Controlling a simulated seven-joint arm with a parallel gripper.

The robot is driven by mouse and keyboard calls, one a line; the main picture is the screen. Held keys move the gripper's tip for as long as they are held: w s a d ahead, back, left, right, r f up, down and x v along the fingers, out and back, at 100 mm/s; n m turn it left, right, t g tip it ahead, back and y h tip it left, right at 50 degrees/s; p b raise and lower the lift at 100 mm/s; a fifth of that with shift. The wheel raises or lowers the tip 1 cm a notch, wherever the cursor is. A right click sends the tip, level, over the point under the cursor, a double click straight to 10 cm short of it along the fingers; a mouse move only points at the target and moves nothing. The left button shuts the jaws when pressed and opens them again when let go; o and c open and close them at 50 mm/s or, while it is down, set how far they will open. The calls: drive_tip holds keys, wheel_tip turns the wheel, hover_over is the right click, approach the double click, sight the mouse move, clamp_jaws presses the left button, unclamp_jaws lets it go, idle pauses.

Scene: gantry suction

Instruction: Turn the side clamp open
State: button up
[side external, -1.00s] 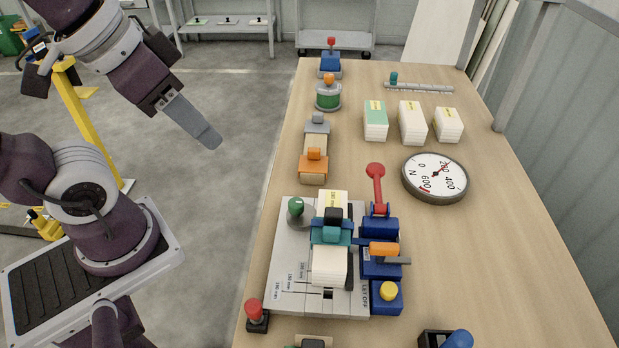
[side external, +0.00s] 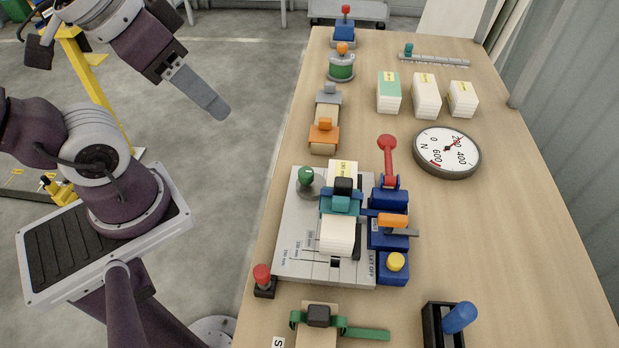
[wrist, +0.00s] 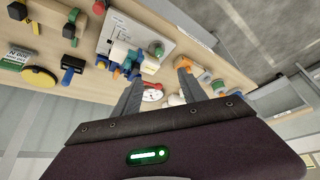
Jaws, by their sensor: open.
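A grey fixture plate (side external: 300,245) lies on the bench and holds a stack of white blocks (side external: 338,235) under a teal clamp piece (side external: 341,202). Blue blocks line its right side. One carries an orange handle (side external: 391,220) with a grey bar pointing right, which looks like the side clamp; I cannot read a label on it. Behind it stands a long red-knobbed lever (side external: 387,160). My gripper (side external: 208,98) is in the air left of the bench, well apart from the fixture, and holds nothing. Its two open fingers also show in the wrist view (wrist: 158,78).
A round dial (side external: 447,152) and white card stacks (side external: 426,98) stand right of the fixture. A yellow knob (side external: 396,262), red button (side external: 263,277), green-strapped piece (side external: 320,318) and blue-handled block (side external: 456,318) are at the front. Free bench lies at the right.

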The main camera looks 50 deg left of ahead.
drive_tip(key=w+f+n+g, duration=0.3)
drive_tip(key=w+f+n, duration=0.35)
drive_tip(key=w, duration=0.25)
drive_tip(key=n+g+h, duration=0.3)
drive_tip(key=n+h, duration=0.1)
drive_tip(key=n, duration=0.7)
approach(305, 171)
drive_tip(key=f, duration=0.2)
drive_tip(key=x, duration=0.7)
drive_tip(key=shift+d, duration=0.3)
drive_tip(key=shift+c, duration=0.2)
clamp_jaws()
